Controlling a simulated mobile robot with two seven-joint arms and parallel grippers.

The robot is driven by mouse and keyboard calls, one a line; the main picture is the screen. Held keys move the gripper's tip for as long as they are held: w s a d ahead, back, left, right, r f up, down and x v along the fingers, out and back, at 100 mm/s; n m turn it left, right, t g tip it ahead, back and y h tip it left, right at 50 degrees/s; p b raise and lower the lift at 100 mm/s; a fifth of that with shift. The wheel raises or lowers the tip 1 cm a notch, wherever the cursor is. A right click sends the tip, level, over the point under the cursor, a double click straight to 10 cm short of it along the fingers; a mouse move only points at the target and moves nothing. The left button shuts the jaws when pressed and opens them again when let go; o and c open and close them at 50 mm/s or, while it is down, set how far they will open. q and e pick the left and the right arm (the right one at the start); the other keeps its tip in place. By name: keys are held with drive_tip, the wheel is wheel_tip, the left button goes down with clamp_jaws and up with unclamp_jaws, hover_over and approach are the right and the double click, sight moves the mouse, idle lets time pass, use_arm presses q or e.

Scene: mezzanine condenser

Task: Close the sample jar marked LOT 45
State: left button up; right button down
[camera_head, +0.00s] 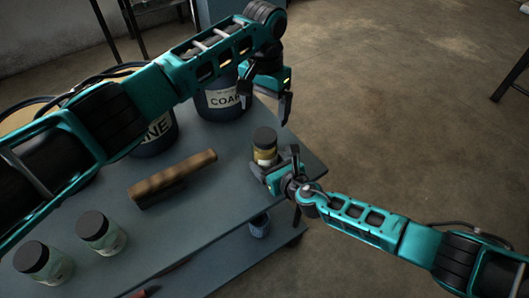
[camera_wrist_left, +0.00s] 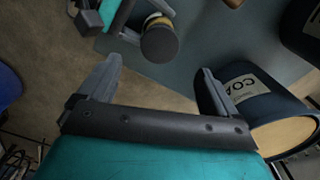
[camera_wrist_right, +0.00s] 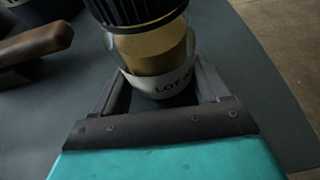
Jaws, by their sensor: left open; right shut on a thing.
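The sample jar (camera_head: 264,156) stands near the table's right corner, with yellowish-brown contents. Its white label (camera_wrist_right: 172,84) reads "LOT 4", the rest being hidden by a finger. A black ribbed lid (camera_wrist_right: 135,10) sits on its mouth; I cannot tell if it is tight. My right gripper (camera_head: 277,170) is shut on the jar's body from the side. My left gripper (camera_head: 265,112) is open and empty, above and apart from the lid.
Dark canisters, one labelled "COA" (camera_head: 222,100), stand behind on the blue-grey table (camera_head: 215,210). A brown wooden-handled tool (camera_head: 172,178) lies mid-table. Two black-lidded jars (camera_head: 100,232) (camera_head: 42,262) stand at the near left. A blue item (camera_head: 259,226) is on the lower shelf.

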use_arm(q)
wheel_tip(320, 180, up, 4)
drive_tip(key=shift+f, duration=0.1)
use_arm(e)
unclamp_jaws()
idle(0.4)
use_arm(q)
wheel_tip(320, 180, up, 5)
drive_tip(key=p, duration=0.4)
drive_tip(key=shift+f+p, duration=0.2)
drive_tip(key=shift+p, duration=0.15)
use_arm(e)
drive_tip(key=v, duration=1.3)
